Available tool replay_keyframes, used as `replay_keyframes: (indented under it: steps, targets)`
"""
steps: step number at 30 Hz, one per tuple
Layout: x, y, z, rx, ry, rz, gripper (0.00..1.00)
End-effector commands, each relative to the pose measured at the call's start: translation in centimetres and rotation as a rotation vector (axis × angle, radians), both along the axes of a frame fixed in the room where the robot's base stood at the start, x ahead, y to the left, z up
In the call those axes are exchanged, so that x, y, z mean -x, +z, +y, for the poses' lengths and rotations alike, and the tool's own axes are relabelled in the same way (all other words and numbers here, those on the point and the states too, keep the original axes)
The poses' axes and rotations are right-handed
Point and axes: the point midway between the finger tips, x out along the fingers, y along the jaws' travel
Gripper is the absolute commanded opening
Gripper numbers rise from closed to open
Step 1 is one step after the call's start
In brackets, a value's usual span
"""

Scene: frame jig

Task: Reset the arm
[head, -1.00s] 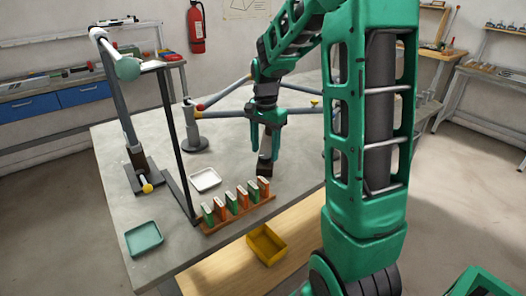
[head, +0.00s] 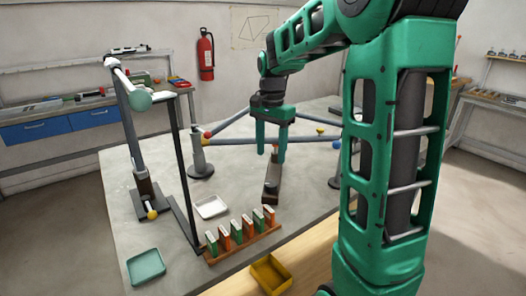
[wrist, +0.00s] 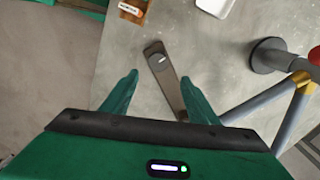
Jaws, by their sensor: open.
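My gripper (head: 271,156) is open and empty, pointing down over the grey table (head: 165,235). A dark, narrow bar-like piece (head: 272,180) lies on the table below the fingers, apart from them. In the wrist view the two green fingertips (wrist: 160,79) are spread wide. The dark piece (wrist: 163,70), with a round part near one end, shows between and beyond them, and its near end is partly hidden by my gripper body.
A rack (head: 243,248) of several green and orange blocks stands at the front edge. A white tray (head: 211,207), a teal tray (head: 146,265) and a yellow bin (head: 270,274) are nearby. Grey bars (head: 262,141) on posts (head: 200,160) run behind my gripper; an upright stand (head: 128,130) is at left.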

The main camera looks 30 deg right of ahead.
Motion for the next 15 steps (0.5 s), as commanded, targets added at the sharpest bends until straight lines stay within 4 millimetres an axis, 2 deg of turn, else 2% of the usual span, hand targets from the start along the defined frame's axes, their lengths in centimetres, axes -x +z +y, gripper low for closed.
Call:
replay_keyframes:
  steps: [7,9,11,14,15]
  targets:
    - [0.1,0.0,0.0,0.0,0.001,0.0,0.54]
    - [0.6,0.0,0.0,0.001,0.012,0.001,0.54]
    - [1.7,0.1,-0.1,0.004,0.034,0.001,0.54]
    - [4.8,0.3,-0.1,0.009,0.105,0.002,0.54]
    - [6.4,0.3,-0.1,0.012,0.141,0.003,0.54]
